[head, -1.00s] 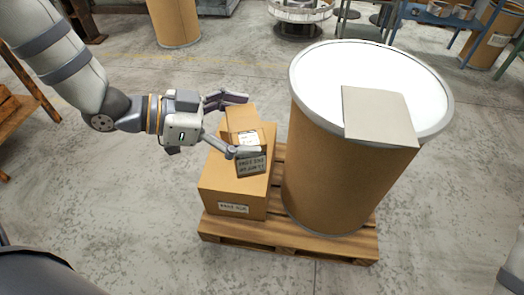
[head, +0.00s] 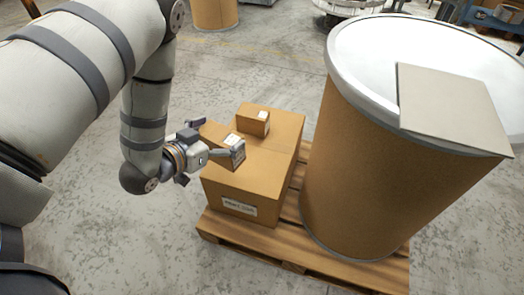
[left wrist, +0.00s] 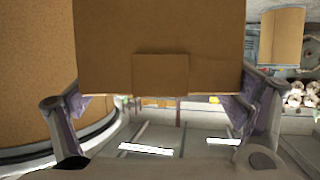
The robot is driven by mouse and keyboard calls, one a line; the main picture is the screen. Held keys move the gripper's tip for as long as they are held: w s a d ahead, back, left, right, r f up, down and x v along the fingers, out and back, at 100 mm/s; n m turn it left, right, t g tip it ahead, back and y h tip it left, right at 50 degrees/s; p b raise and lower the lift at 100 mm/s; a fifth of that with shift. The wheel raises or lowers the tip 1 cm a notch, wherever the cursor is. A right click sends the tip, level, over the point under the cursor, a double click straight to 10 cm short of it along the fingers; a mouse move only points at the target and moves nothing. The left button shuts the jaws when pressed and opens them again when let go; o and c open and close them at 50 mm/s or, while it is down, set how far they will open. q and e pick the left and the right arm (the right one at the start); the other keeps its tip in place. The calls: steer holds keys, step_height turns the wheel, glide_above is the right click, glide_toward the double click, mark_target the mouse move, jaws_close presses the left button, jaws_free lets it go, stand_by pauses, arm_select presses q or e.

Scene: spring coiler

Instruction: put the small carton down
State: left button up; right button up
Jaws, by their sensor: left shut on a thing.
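My left gripper (head: 217,139) is shut on a small carton (head: 212,131), brown with a white label on top and a printed side. In the head view the carton overlaps the left part of a large carton (head: 262,173); I cannot tell whether it touches it. In the left wrist view the held carton (left wrist: 160,40) fills the upper middle between the two fingers. Part of it is hidden by my gripper in the head view. My right gripper is not in view.
Another small carton (head: 253,122) sits on the large carton's far part. The large carton stands on a wooden pallet (head: 260,246) beside a tall fibre drum (head: 350,185). A grey sheet (head: 453,108) lies on the drum's lid. The floor left of the pallet is clear.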

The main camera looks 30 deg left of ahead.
arm_select(q)
steer(key=w+a+f+n+y+b, duration=0.2)
steer(key=a+f+n+y+b, duration=0.15)
steer(key=a, duration=0.25)
steer(key=shift+m, duration=0.35)
steer(key=w+d+f+b, duration=0.1)
steer(key=w+f+b, duration=0.1)
steer(key=w+f, duration=0.2)
steer(key=w+d+f+b, duration=0.2)
steer(key=w+f, duration=0.2)
steer(key=w, duration=0.1)
steer(key=w+d+f+b, duration=0.1)
steer(key=w+f+b, duration=0.1)
steer(key=w+f, duration=0.2)
steer(key=shift+w+d, duration=0.15)
steer(key=shift+w, duration=0.1)
steer(key=shift+r, duration=0.2)
steer(key=shift+f, duration=0.1)
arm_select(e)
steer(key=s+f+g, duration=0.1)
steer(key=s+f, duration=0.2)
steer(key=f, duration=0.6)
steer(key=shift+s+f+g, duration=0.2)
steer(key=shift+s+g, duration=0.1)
arm_select(q)
steer(key=o, duration=1.4)
